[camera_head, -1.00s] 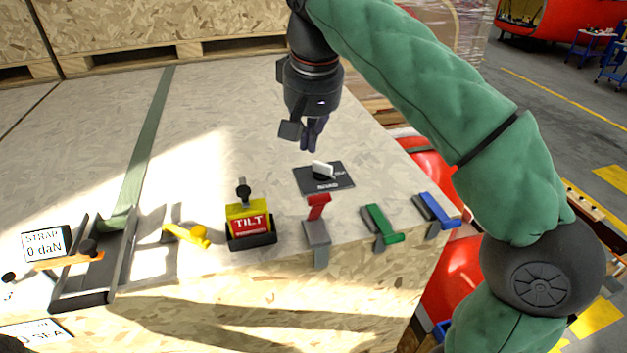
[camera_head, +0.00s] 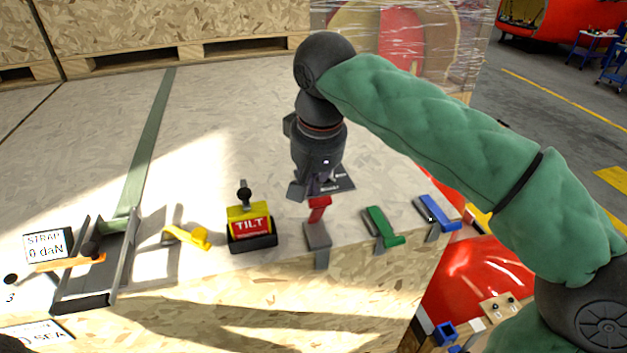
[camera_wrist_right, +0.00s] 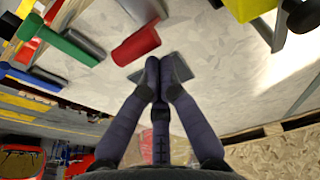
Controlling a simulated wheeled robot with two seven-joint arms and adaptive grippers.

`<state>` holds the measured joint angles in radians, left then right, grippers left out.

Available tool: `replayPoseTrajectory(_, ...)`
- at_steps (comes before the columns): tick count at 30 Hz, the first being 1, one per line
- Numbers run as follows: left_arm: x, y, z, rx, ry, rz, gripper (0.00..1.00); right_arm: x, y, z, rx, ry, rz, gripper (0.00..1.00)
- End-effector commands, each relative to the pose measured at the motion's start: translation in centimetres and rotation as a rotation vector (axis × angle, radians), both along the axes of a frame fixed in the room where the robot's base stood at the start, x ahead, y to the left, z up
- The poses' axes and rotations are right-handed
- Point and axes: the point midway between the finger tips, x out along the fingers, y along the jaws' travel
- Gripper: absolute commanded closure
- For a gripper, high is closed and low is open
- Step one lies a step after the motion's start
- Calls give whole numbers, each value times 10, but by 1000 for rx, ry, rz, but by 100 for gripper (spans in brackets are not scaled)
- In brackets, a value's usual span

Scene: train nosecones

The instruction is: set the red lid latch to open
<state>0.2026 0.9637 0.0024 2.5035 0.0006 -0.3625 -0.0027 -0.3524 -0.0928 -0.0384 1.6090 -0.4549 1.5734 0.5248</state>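The red lid latch (camera_head: 319,208) stands at the front edge of the crate lid, its red handle rising from a grey bracket (camera_head: 317,237). My right gripper (camera_head: 322,195) is just behind the red handle and partly overlaps it in the head view. In the right wrist view the red handle (camera_wrist_right: 137,45) is just left of the fingertips, and I cannot tell whether they touch. The fingers of my right gripper (camera_wrist_right: 161,78) are together at the tips, with nothing visible between them. My left gripper is out of view.
A green latch (camera_head: 382,226) and a blue latch (camera_head: 437,213) are to the right. A yellow TILT box (camera_head: 250,227) and a yellow latch (camera_head: 187,236) are to the left. The black switch plate (camera_head: 343,183) is mostly hidden behind my gripper.

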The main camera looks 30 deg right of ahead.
Motion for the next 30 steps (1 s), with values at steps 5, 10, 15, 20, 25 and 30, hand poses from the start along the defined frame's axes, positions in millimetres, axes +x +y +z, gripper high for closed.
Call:
replayPoseTrajectory(5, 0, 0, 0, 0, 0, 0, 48, 0, 0, 0, 0, 0, 0, 100)
replayPoseTrajectory(10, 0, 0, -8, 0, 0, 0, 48, -6, 1, -2, -6, -25, 0, 100)
replayPoseTrajectory(15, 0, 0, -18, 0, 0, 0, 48, -15, 4, -3, -15, -66, 1, 100)
replayPoseTrajectory(20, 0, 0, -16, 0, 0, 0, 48, -15, 4, -1, -17, -69, -1, 100)
replayPoseTrajectory(25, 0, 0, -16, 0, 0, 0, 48, -15, 3, -1, -16, -68, -1, 100)
replayPoseTrajectory(30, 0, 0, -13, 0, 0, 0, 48, -8, 2, -1, -18, -66, -1, 100)
